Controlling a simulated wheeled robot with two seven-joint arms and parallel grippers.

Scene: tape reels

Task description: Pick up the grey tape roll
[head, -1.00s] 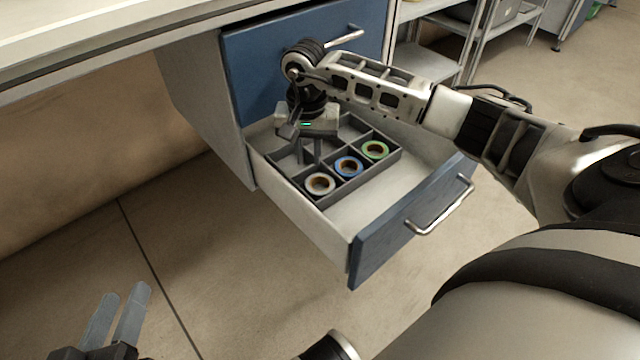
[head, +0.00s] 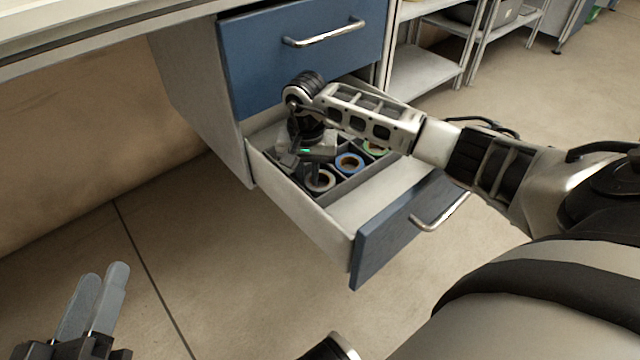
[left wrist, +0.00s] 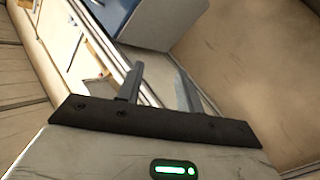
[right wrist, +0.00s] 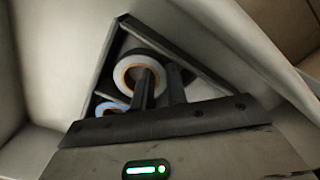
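The grey tape roll (head: 320,181), with a brown core, lies in the front left compartment of a dark divided tray (head: 349,190) inside the open drawer. It also shows in the right wrist view (right wrist: 127,64). My right gripper (head: 316,170) is low over it, fingers pointing down. In the right wrist view, one finger of the right gripper (right wrist: 160,80) is over the roll's hole and the other is beside its outer right side. The fingers are apart; contact is not clear. My left gripper (head: 103,275) is open and empty, away from the drawer.
A blue roll (head: 349,163) and a green roll (head: 374,149) lie in compartments beside it, the green partly hidden by my right arm. The drawer's side wall (head: 300,205) and blue front (head: 385,240) surround the tray. A closed blue drawer (head: 270,65) is above.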

